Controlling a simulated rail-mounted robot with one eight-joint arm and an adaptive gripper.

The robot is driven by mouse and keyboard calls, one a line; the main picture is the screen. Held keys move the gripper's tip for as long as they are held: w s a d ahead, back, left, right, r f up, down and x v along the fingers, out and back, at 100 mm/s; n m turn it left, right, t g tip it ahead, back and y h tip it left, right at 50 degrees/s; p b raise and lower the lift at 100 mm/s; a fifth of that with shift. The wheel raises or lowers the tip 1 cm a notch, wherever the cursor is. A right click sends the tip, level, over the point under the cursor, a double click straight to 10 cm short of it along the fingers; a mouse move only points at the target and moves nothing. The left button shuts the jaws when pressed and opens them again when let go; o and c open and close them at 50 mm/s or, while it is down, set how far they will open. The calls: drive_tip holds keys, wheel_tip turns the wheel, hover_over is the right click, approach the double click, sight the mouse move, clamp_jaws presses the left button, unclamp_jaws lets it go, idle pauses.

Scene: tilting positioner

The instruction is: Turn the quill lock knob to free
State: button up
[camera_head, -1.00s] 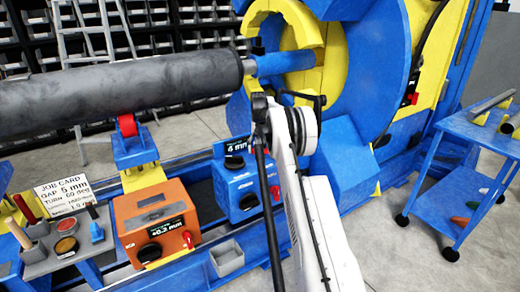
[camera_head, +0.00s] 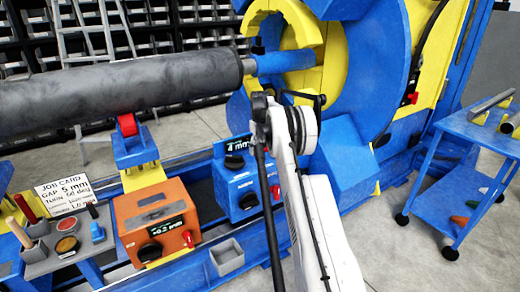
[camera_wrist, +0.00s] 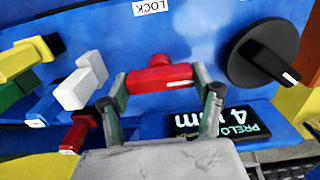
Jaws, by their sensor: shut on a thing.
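In the wrist view a red bar-shaped knob (camera_wrist: 160,76) sits on a blue panel (camera_wrist: 205,40), below a white label (camera_wrist: 152,7) reading LOCK. The bar lies nearly level in the picture, with a small white mark near its lower right edge. My gripper (camera_wrist: 160,88) has one finger at each end of the bar and is shut on it. In the head view the blue control box (camera_head: 238,185) stands behind my white arm; my gripper cannot be made out there.
A black knob (camera_wrist: 262,52) with a white mark is right of the red knob. Below it a display (camera_wrist: 228,120) reads PRELOAD 4 mm. Several coloured blocky parts (camera_wrist: 82,82) stand close on the left. An orange box (camera_head: 155,222) and a blue trolley (camera_head: 462,190) flank the arm.

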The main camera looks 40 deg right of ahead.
sight(260, 148)
idle(0.3)
drive_tip(key=o, duration=1.2)
wheel_tip(260, 148, up, 12)
